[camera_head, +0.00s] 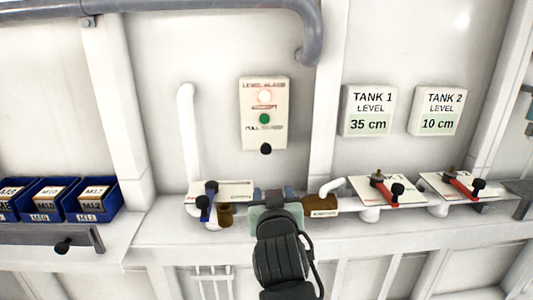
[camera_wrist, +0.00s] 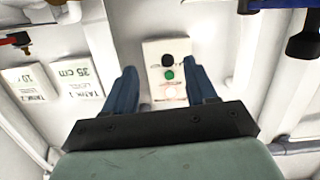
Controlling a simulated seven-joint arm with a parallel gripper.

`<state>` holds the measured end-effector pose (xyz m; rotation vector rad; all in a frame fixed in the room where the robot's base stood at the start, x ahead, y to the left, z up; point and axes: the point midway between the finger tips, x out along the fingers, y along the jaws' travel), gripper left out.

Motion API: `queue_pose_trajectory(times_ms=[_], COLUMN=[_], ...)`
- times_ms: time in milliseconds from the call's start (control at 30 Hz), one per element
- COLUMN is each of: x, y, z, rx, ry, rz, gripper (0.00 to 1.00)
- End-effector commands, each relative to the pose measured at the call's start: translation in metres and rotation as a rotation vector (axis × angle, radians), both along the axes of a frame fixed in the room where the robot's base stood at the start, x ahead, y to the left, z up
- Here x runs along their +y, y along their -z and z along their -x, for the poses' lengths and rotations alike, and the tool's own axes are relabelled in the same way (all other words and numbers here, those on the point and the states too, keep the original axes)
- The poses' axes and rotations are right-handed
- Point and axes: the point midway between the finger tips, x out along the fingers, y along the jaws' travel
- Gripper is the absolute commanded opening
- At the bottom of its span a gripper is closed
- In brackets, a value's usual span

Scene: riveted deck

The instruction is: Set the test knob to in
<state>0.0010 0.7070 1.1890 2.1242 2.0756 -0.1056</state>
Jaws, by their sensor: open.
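The level alarm panel (camera_head: 246,118) is a cream plate on the back wall, with a pale red-glowing lamp (camera_head: 264,97) at the top and a green lamp (camera_head: 265,118) below it. The black test knob (camera_head: 265,149) is at its bottom. I cannot tell how far the knob stands out. My gripper (camera_head: 273,193) is below the panel, apart from it. In the wrist view, which is upside down, the knob (camera_wrist: 168,60) shows between the two blue fingers of my open gripper (camera_wrist: 159,68). Nothing is held between them.
Valves with red handles (camera_head: 387,188) stand on the ledge at right, and a blue-handled valve (camera_head: 206,203) at left. Tank level signs (camera_head: 369,110) hang at right. Blue bins (camera_head: 92,203) sit far left. The wall around the panel is clear.

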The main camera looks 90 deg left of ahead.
Motion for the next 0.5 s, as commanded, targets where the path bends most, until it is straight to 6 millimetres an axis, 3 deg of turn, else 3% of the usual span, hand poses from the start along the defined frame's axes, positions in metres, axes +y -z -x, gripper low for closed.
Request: queue_pose_trajectory(times_ms=[200, 500], x=[0.003, 0.013], y=[-0.03, -0.034], z=[0.005, 0.006], rx=[0.04, 0.071], ry=[-0.02, -0.023], rz=[-0.151, -0.172], gripper=[0.56, 0.56])
